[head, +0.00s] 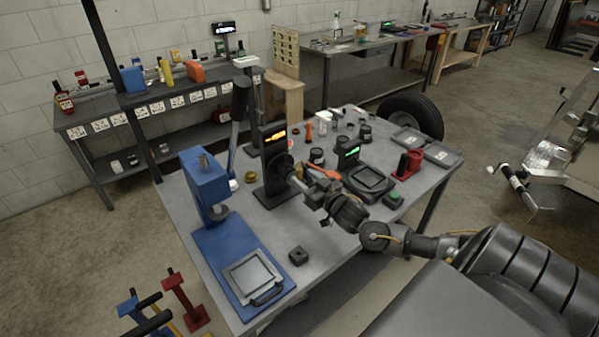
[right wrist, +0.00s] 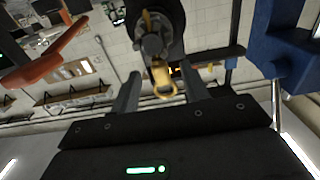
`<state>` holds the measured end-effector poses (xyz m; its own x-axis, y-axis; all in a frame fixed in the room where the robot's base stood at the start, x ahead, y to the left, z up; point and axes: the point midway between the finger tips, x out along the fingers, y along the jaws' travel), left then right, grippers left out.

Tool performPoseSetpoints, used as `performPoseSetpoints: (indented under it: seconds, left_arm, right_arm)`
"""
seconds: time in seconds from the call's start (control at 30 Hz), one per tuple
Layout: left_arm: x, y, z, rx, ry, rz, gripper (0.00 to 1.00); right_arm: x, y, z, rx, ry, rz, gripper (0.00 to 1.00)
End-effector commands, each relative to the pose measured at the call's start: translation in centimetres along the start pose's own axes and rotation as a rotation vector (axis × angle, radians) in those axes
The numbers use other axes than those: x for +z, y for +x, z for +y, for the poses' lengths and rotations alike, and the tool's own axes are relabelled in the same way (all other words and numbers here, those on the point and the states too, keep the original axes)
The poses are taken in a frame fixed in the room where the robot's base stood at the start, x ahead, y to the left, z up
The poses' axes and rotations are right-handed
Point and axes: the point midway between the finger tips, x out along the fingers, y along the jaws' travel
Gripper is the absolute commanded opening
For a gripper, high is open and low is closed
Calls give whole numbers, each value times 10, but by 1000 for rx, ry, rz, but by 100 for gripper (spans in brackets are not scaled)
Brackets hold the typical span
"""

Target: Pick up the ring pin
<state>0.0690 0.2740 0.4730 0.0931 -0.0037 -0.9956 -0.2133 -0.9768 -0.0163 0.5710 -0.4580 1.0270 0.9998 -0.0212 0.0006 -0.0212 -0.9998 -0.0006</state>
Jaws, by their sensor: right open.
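The ring pin (right wrist: 163,80), a gold loop, shows in the right wrist view below a dark round fitting. Its upper part runs into or in front of that fitting; I cannot tell which. My right gripper (right wrist: 160,88) is open, with one finger on each side of the loop and gaps showing between. In the head view my right gripper (head: 301,181) is close to the black stand with an orange display (head: 275,137). The ring pin cannot be made out there. My left gripper is not in view.
A blue press (head: 206,186) stands left of the black stand on the grey table (head: 225,290). An orange-handled tool (head: 323,173), a scale (head: 369,181), a red holder (head: 412,164) and small jars lie right and behind. A small black block (head: 298,256) sits in front.

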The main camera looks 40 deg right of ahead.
Motion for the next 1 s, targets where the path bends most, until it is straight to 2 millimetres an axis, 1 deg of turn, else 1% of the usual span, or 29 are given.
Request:
performPoseSetpoints:
  seconds: [0.03,0.2,0.3,0.5,0.83,0.87,1.0]
  left_arm:
    - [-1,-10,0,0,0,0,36]
    - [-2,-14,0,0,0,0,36]
    - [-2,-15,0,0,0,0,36]
    - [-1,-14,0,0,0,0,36]
    - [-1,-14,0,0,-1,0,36]
    - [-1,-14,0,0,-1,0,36]
    - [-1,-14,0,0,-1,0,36]
  right_arm:
    - [-7,9,0,2,0,2,45]
    - [-4,28,0,2,-1,2,45]
    - [-2,31,0,1,-1,1,45]
    - [-1,31,0,1,-1,1,45]
    - [-1,31,0,1,-1,0,2]
    - [-1,31,0,1,-1,0,0]
    - [-1,31,0,1,-1,1,0]
